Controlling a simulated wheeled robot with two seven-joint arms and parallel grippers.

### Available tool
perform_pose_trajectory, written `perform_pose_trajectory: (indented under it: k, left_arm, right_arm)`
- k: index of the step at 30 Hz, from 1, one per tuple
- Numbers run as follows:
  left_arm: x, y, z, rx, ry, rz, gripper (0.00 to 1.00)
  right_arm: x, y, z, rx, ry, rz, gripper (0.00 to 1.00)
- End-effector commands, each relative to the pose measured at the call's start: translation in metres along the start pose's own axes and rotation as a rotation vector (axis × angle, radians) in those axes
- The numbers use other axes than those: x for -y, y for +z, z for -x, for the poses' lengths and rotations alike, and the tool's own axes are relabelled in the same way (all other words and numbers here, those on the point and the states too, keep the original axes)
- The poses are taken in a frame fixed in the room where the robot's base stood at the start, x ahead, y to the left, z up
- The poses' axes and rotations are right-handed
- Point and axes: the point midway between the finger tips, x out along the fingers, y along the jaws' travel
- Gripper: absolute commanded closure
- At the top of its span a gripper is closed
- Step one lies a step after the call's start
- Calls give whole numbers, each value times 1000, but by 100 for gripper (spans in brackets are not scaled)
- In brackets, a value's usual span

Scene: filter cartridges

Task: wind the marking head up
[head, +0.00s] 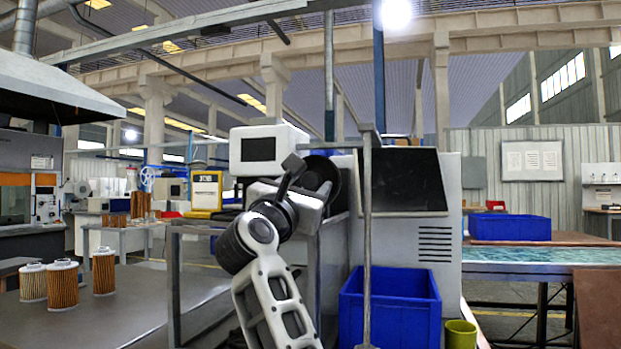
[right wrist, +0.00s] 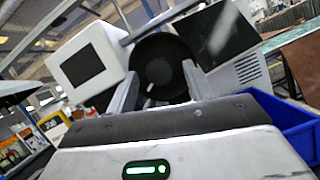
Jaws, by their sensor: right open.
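The marking head (head: 268,150) is a white box with a dark screen on a column behind the bench. It also shows tilted at upper left in the right wrist view (right wrist: 88,66). A black round handwheel (head: 324,178) sits to its lower right, partly hidden by my right gripper (head: 296,172). In the right wrist view the wheel (right wrist: 162,62) fills the space beyond my open fingers (right wrist: 157,86). A small pale spot, perhaps a handle, shows low on its face between them. I cannot tell whether the fingers touch the wheel. My left gripper is not in view.
Several pleated filter cartridges (head: 63,285) stand on the grey table at left. A blue bin (head: 390,312) and a green bucket (head: 460,334) stand at lower right. A thin upright post (head: 367,240) rises beside the grey cabinet (head: 436,235) with a dark panel.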

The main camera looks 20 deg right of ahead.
Motion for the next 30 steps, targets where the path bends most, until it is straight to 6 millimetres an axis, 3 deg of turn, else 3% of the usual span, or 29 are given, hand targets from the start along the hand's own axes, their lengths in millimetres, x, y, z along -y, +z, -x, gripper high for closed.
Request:
perform_pose_trajectory:
  k: [13, 18, 25, 30]
  left_arm:
    - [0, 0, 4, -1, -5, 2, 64]
    - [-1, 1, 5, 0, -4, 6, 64]
    - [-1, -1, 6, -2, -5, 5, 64]
    - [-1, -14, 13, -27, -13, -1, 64]
  right_arm:
    - [1, 2, -7, 0, 3, 0, 48]
    - [1, 2, -7, 0, 2, 0, 93]
    - [1, 2, -7, -1, 5, 7, 93]
    - [1, 4, -8, -3, 22, 51, 93]
